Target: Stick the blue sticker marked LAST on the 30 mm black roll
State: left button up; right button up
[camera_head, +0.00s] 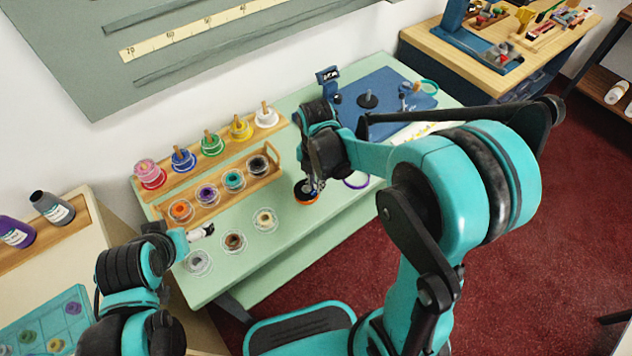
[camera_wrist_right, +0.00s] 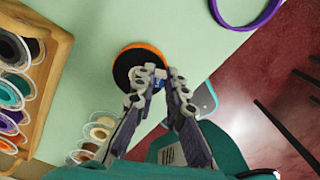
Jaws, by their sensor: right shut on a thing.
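My right gripper (camera_head: 314,186) points down at the counter and hides part of a black roll with an orange edge (camera_head: 304,197). In the right wrist view the gripper (camera_wrist_right: 157,82) is shut on a small blue piece, which looks like the blue sticker (camera_wrist_right: 158,87); its marking is unreadable. The fingertips overlap the lower right of the black roll (camera_wrist_right: 126,66), which lies flat; I cannot tell whether they touch it. No width label is readable. My left gripper (camera_head: 202,233) is low at the counter's left edge; its fingers are too small to judge.
A wooden rack (camera_head: 216,195) holds several coloured rolls, with colored spools on pegs behind. Several clear-rimmed rolls (camera_head: 234,243) lie in front. A purple ring (camera_wrist_right: 262,16) lies near the black roll. A blue board (camera_head: 385,97) with a black post is behind. The front right counter is mostly clear.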

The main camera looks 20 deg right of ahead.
jog(key=o, duration=0.7)
jog(key=shift+o, duration=0.2)
notch_tip(320, 180, up, 7)
jog(key=p, duration=0.5)
jog(key=shift+p, duration=0.4)
